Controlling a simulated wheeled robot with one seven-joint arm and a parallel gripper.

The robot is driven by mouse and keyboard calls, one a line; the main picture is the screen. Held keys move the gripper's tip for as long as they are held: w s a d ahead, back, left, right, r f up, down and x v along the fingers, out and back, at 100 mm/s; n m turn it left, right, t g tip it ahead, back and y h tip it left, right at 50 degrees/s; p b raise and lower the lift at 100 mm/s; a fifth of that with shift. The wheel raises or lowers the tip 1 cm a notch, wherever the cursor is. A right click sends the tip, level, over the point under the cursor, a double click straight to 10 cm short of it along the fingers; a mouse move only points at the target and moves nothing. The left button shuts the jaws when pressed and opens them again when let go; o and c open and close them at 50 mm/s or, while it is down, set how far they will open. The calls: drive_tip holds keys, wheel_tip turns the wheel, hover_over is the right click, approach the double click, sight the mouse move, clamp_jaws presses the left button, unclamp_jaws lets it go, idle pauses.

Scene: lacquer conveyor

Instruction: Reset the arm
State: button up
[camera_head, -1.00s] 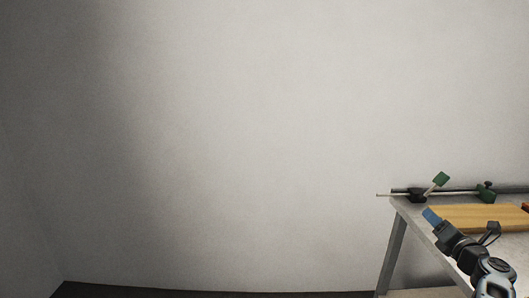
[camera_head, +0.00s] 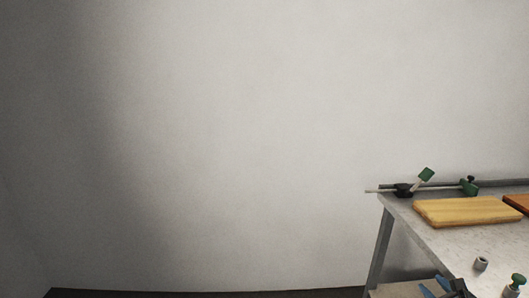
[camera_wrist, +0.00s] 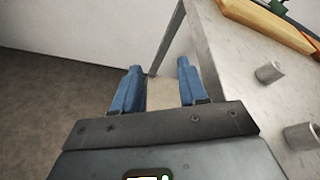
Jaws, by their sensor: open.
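My gripper (camera_head: 434,288) is at the bottom right of the head view, beside the left edge of the table and partly cut off by the frame. In the wrist view its two blue fingers (camera_wrist: 158,88) are apart with nothing between them. They point down past the table's edge, with a lower shelf (camera_wrist: 162,95) showing behind the gap. The rest of my arm is hidden below the head view.
A grey table (camera_head: 440,240) stands at the right. It bears a yellow wooden board (camera_head: 466,211), a green-and-black clamp (camera_head: 425,176), a small grey cylinder (camera_head: 481,264) and a green-topped item (camera_head: 518,281). Floor (camera_wrist: 50,120) left of the table is clear.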

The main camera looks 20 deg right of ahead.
drive_tip(key=s+a+n+y, duration=0.2)
drive_tip(key=s+a+n, duration=1.7)
drive_tip(key=s+n, duration=0.15)
drive_tip(key=s+a+r+n+t+y, duration=0.1)
drive_tip(key=s+a+r+n+y, duration=0.2)
drive_tip(key=s+a+r+n, duration=1.1)
drive_tip(key=a+r, duration=0.1)
drive_tip(key=a, duration=0.2)
drive_tip(key=shift+a+y, duration=0.25)
drive_tip(key=shift+y, duration=0.15)
